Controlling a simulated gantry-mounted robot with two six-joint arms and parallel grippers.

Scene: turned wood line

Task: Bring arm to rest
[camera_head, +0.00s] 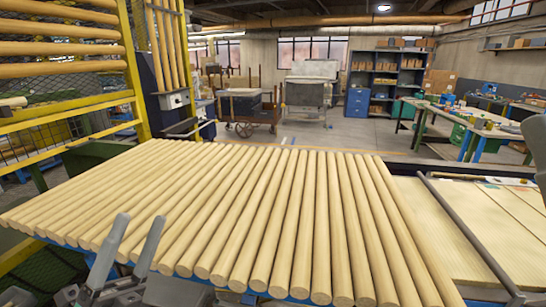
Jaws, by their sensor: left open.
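My left gripper (141,222) is at the lower left of the head view, with its two grey fingers pointing up and apart. It is open, and nothing shows between the fingers. It appears in front of the near ends of a row of turned wooden rods (255,215). I cannot tell whether it touches them. The rods lie side by side on a blue-edged rack, their round ends facing me. My right gripper is not in view.
A yellow frame (137,75) with mesh and stacked rods stands at the left. A flat wooden surface (440,230) with a dark bar (467,232) across it lies at the right. A cart (245,108), blue shelves (385,75) and workbenches (470,118) stand farther back.

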